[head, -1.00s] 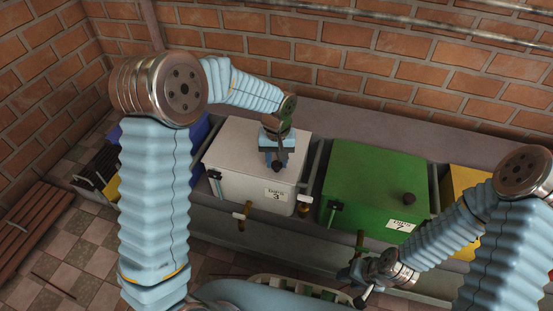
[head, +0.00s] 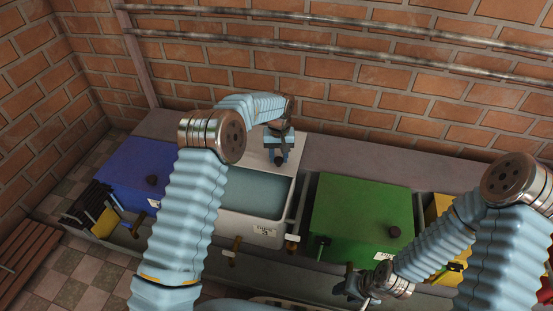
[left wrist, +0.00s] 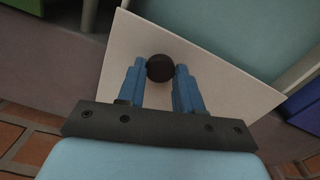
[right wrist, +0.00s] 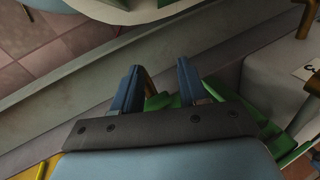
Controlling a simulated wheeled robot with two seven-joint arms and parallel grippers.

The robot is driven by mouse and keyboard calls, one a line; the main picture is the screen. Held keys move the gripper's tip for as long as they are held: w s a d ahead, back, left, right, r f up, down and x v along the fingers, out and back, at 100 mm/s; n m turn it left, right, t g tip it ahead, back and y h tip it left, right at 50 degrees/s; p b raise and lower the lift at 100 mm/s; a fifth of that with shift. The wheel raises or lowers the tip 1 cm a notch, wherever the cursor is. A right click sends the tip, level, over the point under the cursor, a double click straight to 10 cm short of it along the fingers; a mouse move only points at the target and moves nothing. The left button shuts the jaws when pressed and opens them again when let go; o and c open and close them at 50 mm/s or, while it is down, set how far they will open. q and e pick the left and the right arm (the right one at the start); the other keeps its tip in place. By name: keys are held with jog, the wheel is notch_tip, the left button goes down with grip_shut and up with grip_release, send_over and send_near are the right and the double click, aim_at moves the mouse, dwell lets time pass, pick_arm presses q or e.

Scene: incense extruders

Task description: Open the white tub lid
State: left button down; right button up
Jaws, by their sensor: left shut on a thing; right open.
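The white tub (head: 250,230) stands uncovered over most of its top, and a blue-green inside (head: 255,192) shows. Its white lid (head: 256,150) is raised at the tub's back edge, tilted up. My left gripper (head: 279,154) is shut on the lid's dark round knob (left wrist: 160,68). In the left wrist view the lid (left wrist: 215,92) lies behind the fingers. My right gripper (head: 352,287) is open and empty, low in front of the green tub; its fingers show apart in the right wrist view (right wrist: 160,75).
A blue tub (head: 135,165) is left of the white one and a green tub (head: 360,215) right of it, both lidded. A yellow tub (head: 440,210) stands farther right, partly hidden by my right arm. A brick wall with pipes (head: 330,35) rises behind.

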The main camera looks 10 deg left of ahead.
pick_arm(q)
jog(key=shift+w, duration=0.1)
jog(key=c, duration=0.8)
grip_release()
jog(key=shift+o, duration=0.2)
jog(key=shift+r, duration=0.15)
notch_tip(320, 180, up, 14)
jog(key=p, duration=0.2)
jog(key=shift+f, duration=0.2)
